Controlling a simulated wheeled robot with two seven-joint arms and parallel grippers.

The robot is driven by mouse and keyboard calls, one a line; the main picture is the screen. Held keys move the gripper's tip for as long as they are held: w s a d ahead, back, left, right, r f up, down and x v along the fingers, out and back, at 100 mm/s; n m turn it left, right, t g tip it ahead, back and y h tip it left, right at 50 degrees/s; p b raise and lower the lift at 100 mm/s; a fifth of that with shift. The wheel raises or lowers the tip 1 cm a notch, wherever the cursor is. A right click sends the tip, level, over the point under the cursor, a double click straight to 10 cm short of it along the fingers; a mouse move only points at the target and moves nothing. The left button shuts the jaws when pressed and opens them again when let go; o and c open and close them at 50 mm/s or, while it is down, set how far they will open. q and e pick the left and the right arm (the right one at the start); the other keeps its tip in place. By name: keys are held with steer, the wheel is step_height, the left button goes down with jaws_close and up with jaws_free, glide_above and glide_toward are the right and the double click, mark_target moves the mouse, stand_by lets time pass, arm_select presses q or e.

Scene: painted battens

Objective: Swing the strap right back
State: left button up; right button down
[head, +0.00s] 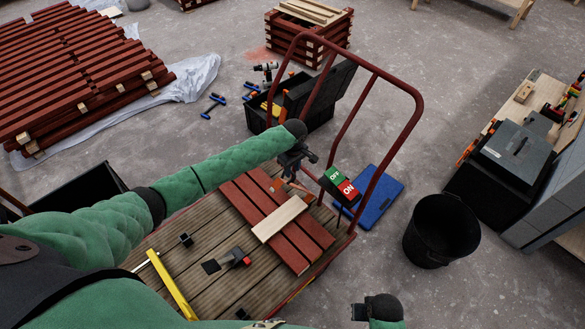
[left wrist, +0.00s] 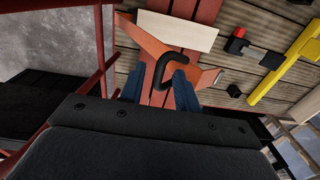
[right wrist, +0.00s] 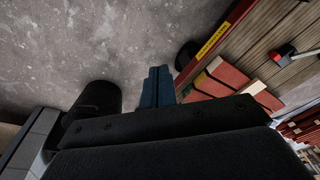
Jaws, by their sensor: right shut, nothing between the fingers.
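An orange-brown strap (left wrist: 143,38), flat and bent, shows in the left wrist view, with a black loop handle (left wrist: 160,66) near its middle. It lies over red battens at the end of the cart deck (head: 190,225). My left gripper (head: 293,172) hovers at this strap, mostly hiding it in the head view. Its blue fingers (left wrist: 158,90) are apart, with part of the loop between them; I cannot tell if they touch it. My right gripper (head: 358,312) is near the bottom edge in the head view. Its blue fingers (right wrist: 157,86) are together and empty above the floor.
The cart's red tube handle (head: 385,75) rises behind the left gripper, with a green and red OFF/ON sign (head: 341,184). A pale batten (head: 279,219) lies on red battens.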

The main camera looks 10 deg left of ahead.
arm_select(q)
steer(key=shift+f, duration=0.15)
arm_select(e)
steer(key=shift+f, duration=0.25)
